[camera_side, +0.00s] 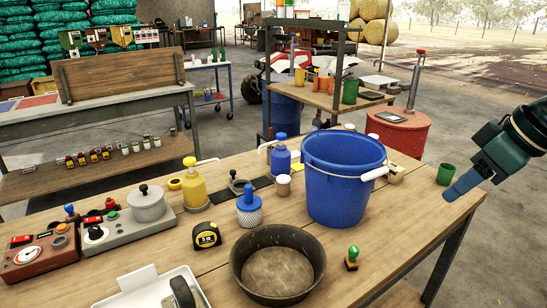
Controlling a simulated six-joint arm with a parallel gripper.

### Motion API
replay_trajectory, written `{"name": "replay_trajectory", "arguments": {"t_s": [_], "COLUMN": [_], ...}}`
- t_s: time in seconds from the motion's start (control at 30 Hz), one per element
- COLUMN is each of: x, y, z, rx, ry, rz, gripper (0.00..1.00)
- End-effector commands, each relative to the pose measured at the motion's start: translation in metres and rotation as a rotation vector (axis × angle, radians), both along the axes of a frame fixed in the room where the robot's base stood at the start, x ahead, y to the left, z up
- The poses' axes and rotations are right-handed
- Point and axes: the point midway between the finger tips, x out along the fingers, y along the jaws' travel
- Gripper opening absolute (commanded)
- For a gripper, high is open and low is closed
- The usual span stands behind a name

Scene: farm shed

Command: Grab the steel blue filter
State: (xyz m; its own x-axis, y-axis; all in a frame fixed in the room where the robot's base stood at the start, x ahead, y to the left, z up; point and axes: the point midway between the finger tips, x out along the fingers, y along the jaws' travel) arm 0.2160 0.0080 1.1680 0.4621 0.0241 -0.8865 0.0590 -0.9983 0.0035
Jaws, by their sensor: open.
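A small item with a blue top and a silvery-blue, mesh-like lower body (249,212) stands upright on the wooden table, left of the blue bucket and behind the dark round pan. It looks like the steel blue filter. My gripper (458,190) is at the right edge, over the table's right end, pointing down and left. It is open and empty, though its fingers overlap in this view. It is far from the filter, with the bucket between them in the picture.
The blue bucket (340,200) stands tall mid-table. A green cup (445,174) is beside my gripper. The table's front right is mostly clear.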

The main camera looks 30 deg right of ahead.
Motion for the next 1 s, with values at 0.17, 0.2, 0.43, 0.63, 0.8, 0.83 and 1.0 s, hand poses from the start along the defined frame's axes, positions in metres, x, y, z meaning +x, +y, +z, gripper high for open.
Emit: {"name": "replay_trajectory", "arguments": {"t_s": [0.17,0.2,0.43,0.63,0.8,0.83,1.0], "x": [0.042,0.052,0.109,0.161,0.204,0.212,0.254], "y": [0.009,0.011,0.025,0.038,0.050,0.052,0.065], "z": [0.019,0.022,0.036,0.039,0.035,0.034,0.023], "rx": [-0.004,-0.005,-0.010,-0.014,-0.016,-0.017,-0.019], "ry": [0.014,0.017,0.030,0.041,0.050,0.052,0.059], "rz": [0.060,0.075,0.155,0.224,0.283,0.294,0.354], "gripper": [0.46,0.46,0.46,0.46,0.46,0.46,0.46]}}
